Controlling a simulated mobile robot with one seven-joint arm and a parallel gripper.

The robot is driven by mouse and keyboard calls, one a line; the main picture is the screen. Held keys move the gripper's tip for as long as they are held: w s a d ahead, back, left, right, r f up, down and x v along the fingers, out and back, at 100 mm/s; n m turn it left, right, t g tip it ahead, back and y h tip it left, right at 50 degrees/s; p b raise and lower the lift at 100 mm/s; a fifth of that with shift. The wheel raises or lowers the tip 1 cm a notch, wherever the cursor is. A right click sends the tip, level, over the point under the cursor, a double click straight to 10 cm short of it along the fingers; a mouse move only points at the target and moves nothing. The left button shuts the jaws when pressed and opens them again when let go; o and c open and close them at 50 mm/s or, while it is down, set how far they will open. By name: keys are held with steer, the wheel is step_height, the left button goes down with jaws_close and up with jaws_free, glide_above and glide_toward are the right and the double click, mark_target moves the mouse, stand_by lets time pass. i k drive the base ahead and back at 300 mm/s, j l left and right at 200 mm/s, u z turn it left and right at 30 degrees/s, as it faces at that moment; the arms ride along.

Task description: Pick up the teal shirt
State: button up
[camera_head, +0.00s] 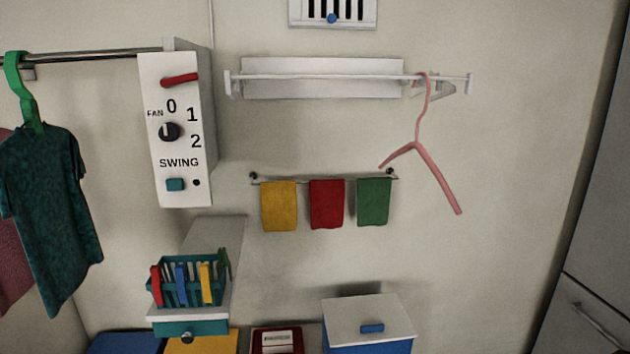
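The teal shirt (55,210) hangs at the left of the head view on a green hanger (24,95). The hanger's hook goes over a metal rod (95,56) at the upper left. The shirt hangs slightly tilted, in front of a pinkish-red garment (12,255) that is partly cut off by the left edge. My gripper does not show in this view.
A white control box (176,130) stands right of the shirt. Below it, a teal basket (188,284) holds coloured clips. A pink hanger (425,160) hangs from a white rack (345,77). Yellow, red and green cloths (374,202) hang on a lower rail.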

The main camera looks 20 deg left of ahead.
mark_target(42, 165)
steer(key=u, duration=2.55)
